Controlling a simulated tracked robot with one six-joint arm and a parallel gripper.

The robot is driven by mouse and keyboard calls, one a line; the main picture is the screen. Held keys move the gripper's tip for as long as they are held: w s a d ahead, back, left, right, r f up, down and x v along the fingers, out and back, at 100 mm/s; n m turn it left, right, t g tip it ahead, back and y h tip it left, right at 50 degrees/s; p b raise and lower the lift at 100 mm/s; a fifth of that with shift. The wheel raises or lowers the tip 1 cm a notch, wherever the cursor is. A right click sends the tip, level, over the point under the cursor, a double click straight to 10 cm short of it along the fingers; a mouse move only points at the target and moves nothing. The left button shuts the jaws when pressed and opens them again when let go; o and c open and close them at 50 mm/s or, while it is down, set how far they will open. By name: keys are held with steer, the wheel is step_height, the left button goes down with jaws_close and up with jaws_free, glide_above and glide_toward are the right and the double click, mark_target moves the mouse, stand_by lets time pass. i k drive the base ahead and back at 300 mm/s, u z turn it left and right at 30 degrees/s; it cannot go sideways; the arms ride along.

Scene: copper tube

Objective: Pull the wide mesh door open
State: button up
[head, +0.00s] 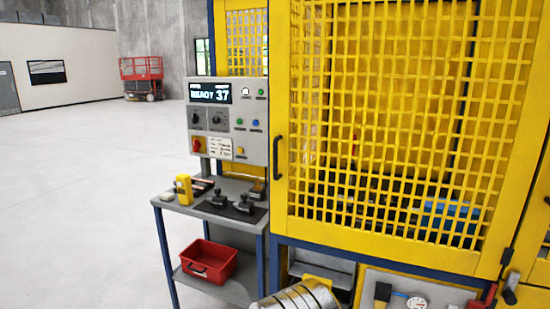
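The wide mesh door (483,258) is a yellow framed panel with a square yellow grid, filling the right half of the head view. It looks shut against the machine's front. A black vertical bar handle (278,158) sits on its left frame, beside the grey control panel. Behind the mesh I see dark machinery and a blue block (450,216), partly hidden by the grid.
The control panel (228,120) reads "READY 37". Below it a grey side table (178,206) holds a yellow device (184,189) and dark tooling. A red bin (208,262) is on its lower shelf. Open floor lies left.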

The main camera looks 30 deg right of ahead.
mark_target(532, 123)
steer(key=u, duration=0.05)
steer(key=i, duration=1)
steer(key=z, duration=0.05)
